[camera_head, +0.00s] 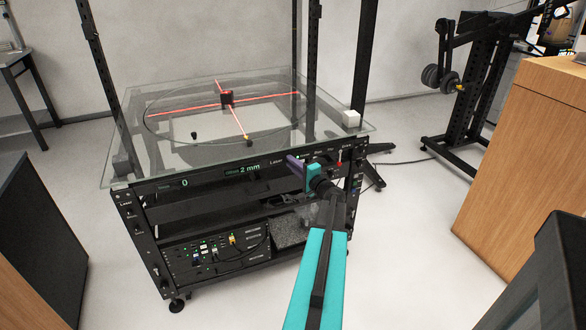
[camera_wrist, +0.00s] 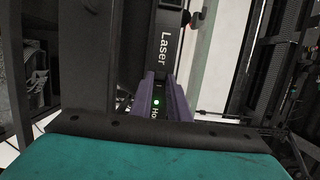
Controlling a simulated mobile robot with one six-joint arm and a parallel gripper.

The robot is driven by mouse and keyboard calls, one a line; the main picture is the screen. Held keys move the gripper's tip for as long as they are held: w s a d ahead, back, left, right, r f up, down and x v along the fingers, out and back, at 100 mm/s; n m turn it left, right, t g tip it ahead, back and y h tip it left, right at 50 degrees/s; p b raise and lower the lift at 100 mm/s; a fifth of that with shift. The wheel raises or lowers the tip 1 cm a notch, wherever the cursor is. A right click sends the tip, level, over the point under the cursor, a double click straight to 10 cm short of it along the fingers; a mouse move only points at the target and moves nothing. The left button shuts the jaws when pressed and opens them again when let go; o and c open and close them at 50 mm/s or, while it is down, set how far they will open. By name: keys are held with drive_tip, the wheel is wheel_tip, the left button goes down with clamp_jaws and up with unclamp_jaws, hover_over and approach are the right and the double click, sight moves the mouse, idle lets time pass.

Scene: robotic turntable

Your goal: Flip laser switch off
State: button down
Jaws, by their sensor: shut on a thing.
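The control panel (camera_head: 225,172) runs along the front edge of the glass-topped rack. Its "Laser" label (camera_head: 276,162) shows just left of my gripper (camera_head: 295,166), and the label also shows in the wrist view (camera_wrist: 166,50). My gripper's purple fingers are at the panel, just past the label, closed on the laser switch; the fingers hide the switch itself. In the wrist view my gripper (camera_wrist: 162,88) straddles the narrow panel strip, with a green light (camera_wrist: 156,102) between the fingers. Red laser lines (camera_head: 180,105) cross the glass turntable, so the laser is lit.
A small dark cube (camera_head: 227,97) stands on the glass where the lines meet. A red switch (camera_head: 340,161) sits on the panel right of my gripper.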

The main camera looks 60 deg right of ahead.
drive_tip(key=shift+w+a+m+g+h+b, duration=0.15)
drive_tip(key=shift+m+g+h+b, duration=0.55)
drive_tip(key=shift+b, duration=1)
drive_tip(key=shift+w+a+m+g+h+b, duration=0.15)
drive_tip(key=shift+m+h+b, duration=0.35)
drive_tip(key=shift+h+b, duration=0.85)
drive_tip(key=shift+g+b, duration=0.25)
drive_tip(key=shift+b, duration=0.7)
drive_tip(key=c, duration=1.7)
unclamp_jaws()
drive_tip(key=shift+s+a, duration=0.1)
drive_tip(key=shift+s, duration=0.05)
drive_tip(key=v, duration=0.4)
drive_tip(key=p+v, duration=0.1)
drive_tip(key=v, duration=0.3)
drive_tip(key=shift+s+a+r+p, duration=0.15)
drive_tip(key=shift+s+r+p, duration=0.05)
drive_tip(key=shift+s+p, duration=0.1)
